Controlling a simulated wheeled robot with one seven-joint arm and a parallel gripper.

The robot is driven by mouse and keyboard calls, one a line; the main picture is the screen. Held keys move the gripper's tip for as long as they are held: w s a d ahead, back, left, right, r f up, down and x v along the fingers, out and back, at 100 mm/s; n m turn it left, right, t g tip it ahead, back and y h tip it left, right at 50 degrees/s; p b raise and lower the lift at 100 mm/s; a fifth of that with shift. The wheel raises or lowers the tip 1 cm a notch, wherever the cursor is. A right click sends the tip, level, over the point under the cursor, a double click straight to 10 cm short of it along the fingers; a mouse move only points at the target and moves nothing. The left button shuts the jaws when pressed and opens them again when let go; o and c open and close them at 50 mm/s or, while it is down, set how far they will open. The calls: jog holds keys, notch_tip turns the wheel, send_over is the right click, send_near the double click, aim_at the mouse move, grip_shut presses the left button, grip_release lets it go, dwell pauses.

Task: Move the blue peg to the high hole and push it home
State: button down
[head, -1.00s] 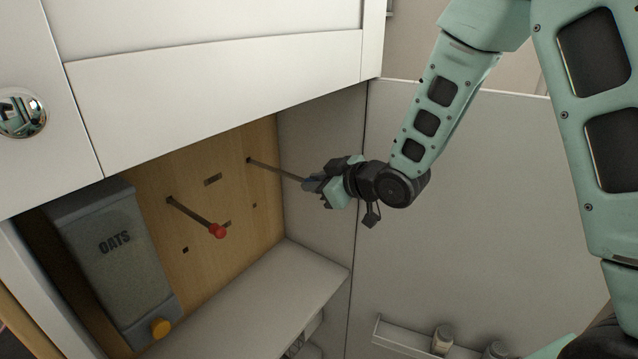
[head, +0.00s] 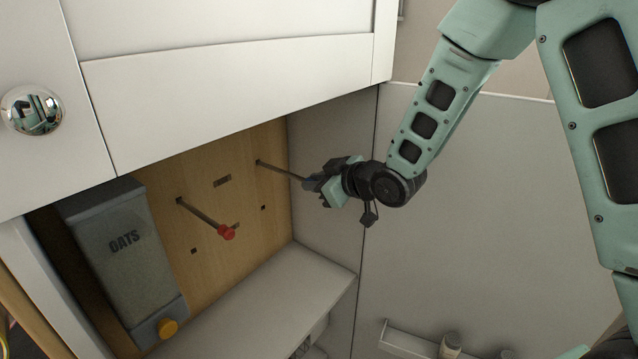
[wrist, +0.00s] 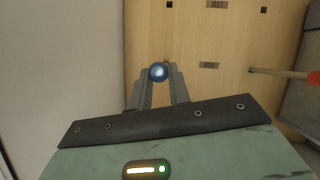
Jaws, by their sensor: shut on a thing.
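The blue peg shows as a round blue head (wrist: 158,72) between my fingertips in the wrist view. In the head view its thin grey shaft (head: 282,171) runs from my gripper (head: 314,184) to the upper right of the wooden board (head: 215,160). The far end of the shaft meets the board at a dark spot; how deep it sits, I cannot tell. A length of shaft is still outside the board. My gripper is shut on the peg's head. A red-headed peg (head: 226,232) sticks out of the board to the left, apart from my gripper.
The board is the back of an open cupboard and has several square holes and small labels, too small to read. A grey OATS box (head: 125,255) stands at the left. A pale wall is close on the right, a white shelf (head: 265,300) below, a white cabinet front (head: 230,95) above.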

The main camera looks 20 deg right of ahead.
jog(key=shift+w+a, duration=0.5)
jog(key=shift+w, duration=0.15)
jog(key=c, duration=1.2)
grip_release()
jog(key=shift+c, duration=0.2)
jog(key=b+v, duration=0.7)
jog(key=v, duration=1)
jog(key=shift+s, duration=0.15)
jog(key=shift+d, duration=0.1)
